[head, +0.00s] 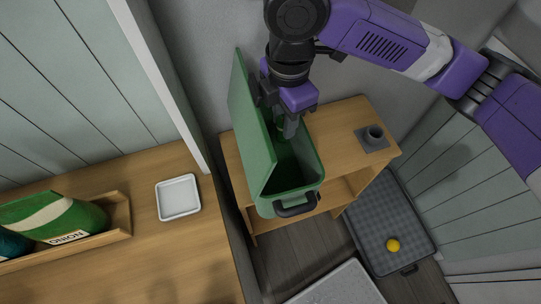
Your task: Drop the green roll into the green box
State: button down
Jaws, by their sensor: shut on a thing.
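The green box (312,181) stands on a wooden shelf unit, with its lid (249,130) raised on the left and a dark handle at the front. My gripper (287,127) points down at the box's open top, toward its back end, close to the raised lid. It is shut on the green roll (280,124), of which only a small green part shows between the fingers. The fingers and the lid hide most of the roll. I cannot tell how far it is below the rim.
A grey holder (372,138) stands on the shelf unit (345,115) right of the box. A grey tray (385,215) with a yellow ball (393,245) lies on the floor. The left counter holds a white dish (178,197) and a wooden tray (118,215) with bags.

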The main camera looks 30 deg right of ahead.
jog(key=shift+f+b, duration=0.35)
jog(key=shift+f, duration=0.45)
jog(key=c, duration=1.1)
grip_release()
jog(key=shift+r, duration=0.15)
notch_tip(320, 180, up, 7)
jog(key=shift+f, duration=0.1)
jog(key=shift+r, duration=0.4)
